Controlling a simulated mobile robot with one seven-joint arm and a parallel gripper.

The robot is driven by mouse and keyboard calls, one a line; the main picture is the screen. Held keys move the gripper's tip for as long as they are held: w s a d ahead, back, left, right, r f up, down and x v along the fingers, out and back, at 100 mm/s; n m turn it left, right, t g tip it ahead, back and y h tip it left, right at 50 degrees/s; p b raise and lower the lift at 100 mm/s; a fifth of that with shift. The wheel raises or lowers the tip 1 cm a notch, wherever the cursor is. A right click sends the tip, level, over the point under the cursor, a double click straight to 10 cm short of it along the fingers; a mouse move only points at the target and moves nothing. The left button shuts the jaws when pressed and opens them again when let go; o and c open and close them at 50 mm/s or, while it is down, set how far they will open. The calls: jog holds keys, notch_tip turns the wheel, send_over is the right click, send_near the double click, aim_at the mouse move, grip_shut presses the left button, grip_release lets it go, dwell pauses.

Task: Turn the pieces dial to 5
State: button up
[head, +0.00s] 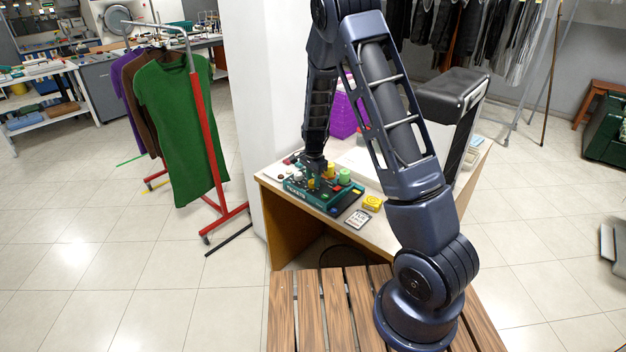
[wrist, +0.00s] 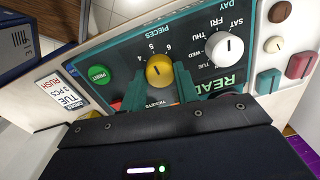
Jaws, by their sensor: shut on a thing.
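The teal ticket machine (head: 327,199) stands on the counter in the head view. Its yellow pieces dial (wrist: 160,68) shows in the wrist view beside the PIECES lettering, with the numbers 4, 5 and 6 around its upper rim. My gripper (wrist: 160,84) has one teal finger on each side of this dial and is shut on it. The dial's pointer is too small to read with certainty. In the head view my gripper (head: 315,174) is over the machine, and the arm hides part of it.
The white day dial (wrist: 228,48) is right of the pieces dial, and the green print button (wrist: 98,75) is left of it. A card reading TUE, 3 PCS, RUSH (wrist: 66,94) lies beside the machine. A yellow box (head: 372,203) is on the counter (head: 397,212).

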jog(key=shift+m, duration=0.4)
jog(key=o, duration=1)
jog(key=shift+c, duration=0.2)
notch_tip(320, 180, up, 11)
jog(key=shift+s+d, duration=0.15)
jog(key=shift+f, duration=0.1)
